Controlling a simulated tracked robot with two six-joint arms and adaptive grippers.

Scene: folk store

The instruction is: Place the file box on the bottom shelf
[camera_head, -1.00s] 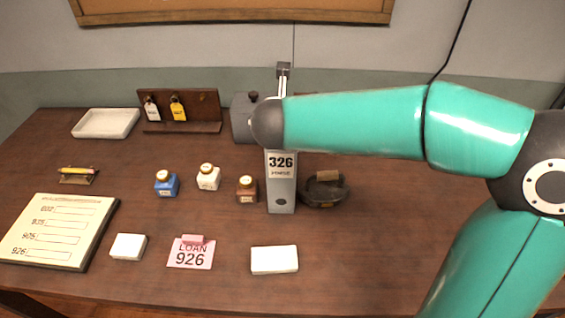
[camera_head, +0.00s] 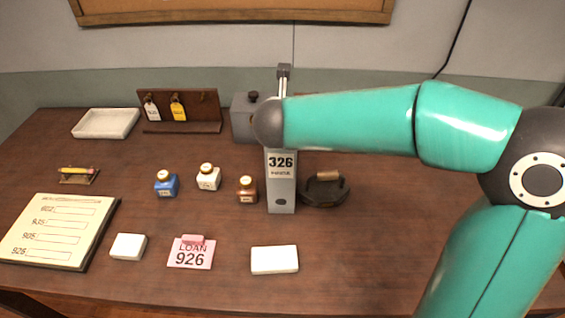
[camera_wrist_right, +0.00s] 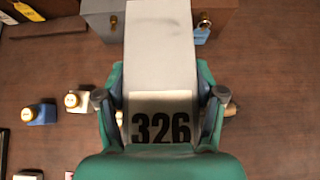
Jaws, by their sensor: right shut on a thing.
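The file box is a tall, narrow, light grey box (camera_head: 281,190) with a black 326 on its label. It is upright at the middle of the desk. My right arm reaches across its upper part in the head view and hides my right gripper there. I cannot tell whether the box's base touches the desk. The bottom shelf is not in view. My left gripper is not in view.
A dark rocker blotter (camera_head: 325,192) stands close to the box's right side. Ink bottles, including a brown one (camera_head: 246,190), stand to its left. A white block (camera_head: 274,260) lies in front, a grey box (camera_head: 243,118) behind. The desk's right part (camera_head: 400,220) is bare.

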